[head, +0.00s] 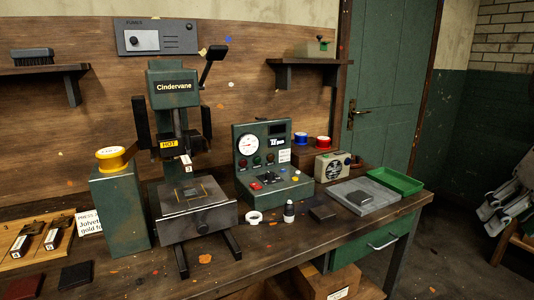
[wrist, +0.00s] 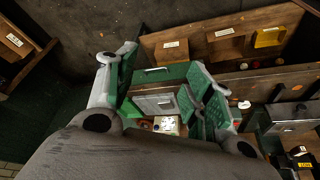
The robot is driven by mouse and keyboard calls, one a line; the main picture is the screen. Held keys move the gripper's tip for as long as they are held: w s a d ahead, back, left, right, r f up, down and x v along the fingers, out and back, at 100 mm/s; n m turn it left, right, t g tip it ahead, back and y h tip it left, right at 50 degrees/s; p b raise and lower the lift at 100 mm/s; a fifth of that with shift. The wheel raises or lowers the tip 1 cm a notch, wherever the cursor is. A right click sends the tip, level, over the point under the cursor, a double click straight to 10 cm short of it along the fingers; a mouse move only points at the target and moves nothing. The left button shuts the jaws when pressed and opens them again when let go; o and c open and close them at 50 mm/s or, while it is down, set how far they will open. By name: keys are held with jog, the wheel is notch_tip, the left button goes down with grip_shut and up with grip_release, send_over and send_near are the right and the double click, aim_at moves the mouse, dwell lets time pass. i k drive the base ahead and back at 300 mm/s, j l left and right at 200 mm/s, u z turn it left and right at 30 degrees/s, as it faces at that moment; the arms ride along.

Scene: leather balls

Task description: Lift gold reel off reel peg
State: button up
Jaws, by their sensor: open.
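The gold reel (head: 112,158) sits flat on top of a tall green block (head: 118,205) at the left of the bench in the head view. My gripper (head: 492,214) shows at the right edge of the head view, far from the reel and beyond the bench's right end. In the wrist view my gripper (wrist: 165,72) has its green-padded fingers spread apart with nothing between them. I cannot make out the gold reel in the wrist view.
The Cindervane press (head: 175,100) with its raised lever stands just right of the reel's block. A wooden rack (head: 35,250) lies at the left.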

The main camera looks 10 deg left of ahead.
aim_at(112, 159)
jog(key=u, duration=1.6)
jog(key=l+u, duration=0.35)
jog(key=l, duration=0.5)
jog(key=l+u, duration=0.4)
jog(key=l, duration=0.5)
